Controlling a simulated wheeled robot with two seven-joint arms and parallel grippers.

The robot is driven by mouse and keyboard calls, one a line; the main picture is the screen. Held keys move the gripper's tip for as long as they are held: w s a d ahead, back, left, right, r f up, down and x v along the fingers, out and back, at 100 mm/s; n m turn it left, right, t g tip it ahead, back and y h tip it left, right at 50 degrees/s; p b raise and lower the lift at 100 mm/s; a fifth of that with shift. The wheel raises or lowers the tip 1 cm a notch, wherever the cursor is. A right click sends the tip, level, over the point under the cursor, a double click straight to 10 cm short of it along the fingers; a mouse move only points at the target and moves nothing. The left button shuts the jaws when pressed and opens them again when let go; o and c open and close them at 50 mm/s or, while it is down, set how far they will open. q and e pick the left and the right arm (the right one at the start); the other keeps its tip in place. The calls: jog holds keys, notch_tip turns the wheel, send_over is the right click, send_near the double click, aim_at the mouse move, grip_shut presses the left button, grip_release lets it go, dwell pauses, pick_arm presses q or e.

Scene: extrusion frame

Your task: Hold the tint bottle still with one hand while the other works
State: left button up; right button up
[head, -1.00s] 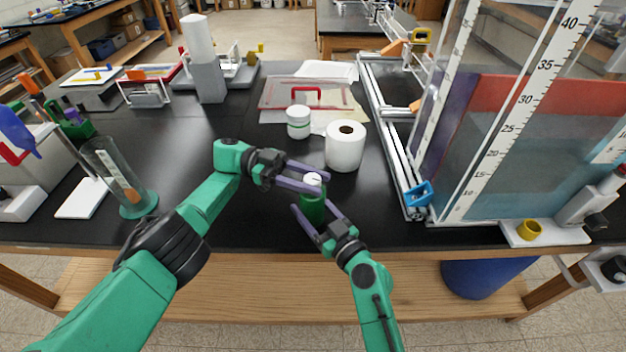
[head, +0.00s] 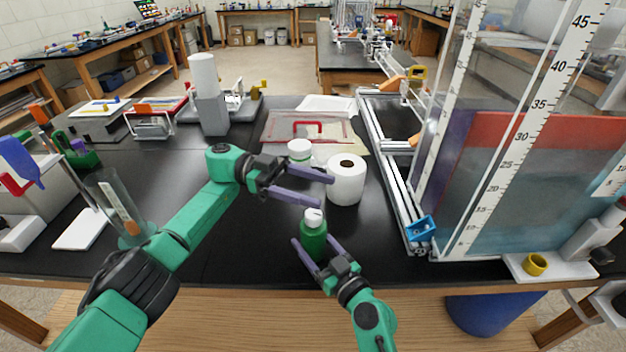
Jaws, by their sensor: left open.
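The tint bottle (head: 314,246) is green with a white cap (head: 313,217) and stands upright near the front edge of the black bench. My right gripper (head: 312,239) has one finger on each side of the bottle's body, and the fingers look closed against it. My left gripper (head: 326,190) is open and empty, its fingers just above and behind the cap, apart from it. The bottle's lower part is partly hidden by the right gripper.
A white paper roll (head: 346,181) stands close behind the bottle, with a white jar (head: 300,152) behind it. A tall clear tank (head: 500,200) and a metal extrusion frame (head: 386,170) are at the right. A glass cylinder (head: 117,208) stands at the left.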

pick_arm(q)
notch_tip(320, 180, up, 2)
jog(key=shift+r, duration=0.25)
